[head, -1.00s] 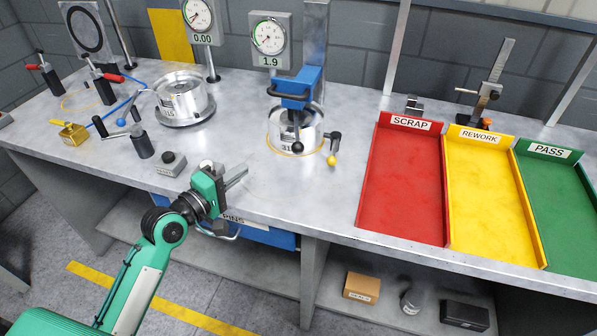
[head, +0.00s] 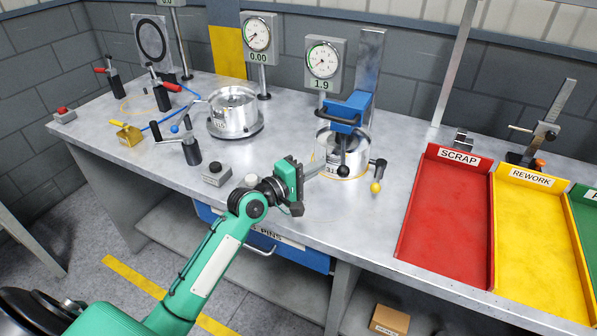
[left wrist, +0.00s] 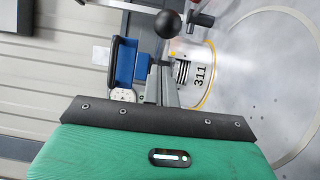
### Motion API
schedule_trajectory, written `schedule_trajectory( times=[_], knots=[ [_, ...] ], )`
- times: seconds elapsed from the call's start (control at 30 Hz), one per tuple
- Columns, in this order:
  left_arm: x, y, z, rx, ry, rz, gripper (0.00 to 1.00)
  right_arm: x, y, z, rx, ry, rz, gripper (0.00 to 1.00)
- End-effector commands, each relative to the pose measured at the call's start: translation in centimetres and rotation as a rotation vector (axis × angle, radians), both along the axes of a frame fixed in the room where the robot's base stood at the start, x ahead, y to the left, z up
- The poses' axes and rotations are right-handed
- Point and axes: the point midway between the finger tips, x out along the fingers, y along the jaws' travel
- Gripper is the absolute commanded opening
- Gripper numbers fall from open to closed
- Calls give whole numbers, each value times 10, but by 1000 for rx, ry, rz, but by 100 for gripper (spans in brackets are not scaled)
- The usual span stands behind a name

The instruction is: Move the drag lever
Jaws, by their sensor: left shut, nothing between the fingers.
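A silver clutch marked 311 (head: 338,150) stands under a blue fixture (head: 348,112). I cannot tell which of these is called the drag lever. My left gripper (head: 321,167) is shut and empty, its fingertips just left of the black ball, seemingly apart from it. In the left wrist view the shut fingers (left wrist: 164,82) point towards the clutch (left wrist: 194,75) and black ball (left wrist: 168,24). My right gripper is out of view.
A gauge reading 1.9 (head: 323,64) stands behind the clutch. Another silver clutch (head: 234,112) is at left, with a black-handled lever (head: 187,145) and a button box (head: 216,173). Red (head: 447,220) and yellow (head: 537,240) trays lie at right. The bench front between is clear.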

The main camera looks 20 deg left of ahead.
Motion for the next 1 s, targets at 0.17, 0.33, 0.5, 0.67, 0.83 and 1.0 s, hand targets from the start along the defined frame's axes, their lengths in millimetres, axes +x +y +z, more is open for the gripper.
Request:
schedule_trajectory(
  times=[0.17, 0.33, 0.5, 0.67, 0.83, 1.0],
  knots=[
    [6, -21, 1, -3, 3, -1, 0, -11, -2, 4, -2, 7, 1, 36],
    [8, -29, 0, -1, 2, 0, 0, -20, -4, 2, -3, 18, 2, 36],
    [8, -30, 0, -1, 2, 0, 0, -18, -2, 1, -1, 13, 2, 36],
    [8, -30, 0, -1, 2, 0, 0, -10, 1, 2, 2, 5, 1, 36],
    [9, -38, 3, -3, 3, -1, 0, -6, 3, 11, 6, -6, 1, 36],
    [11, -53, 2, -3, 3, -3, 0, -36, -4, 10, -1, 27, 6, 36]
  ],
)
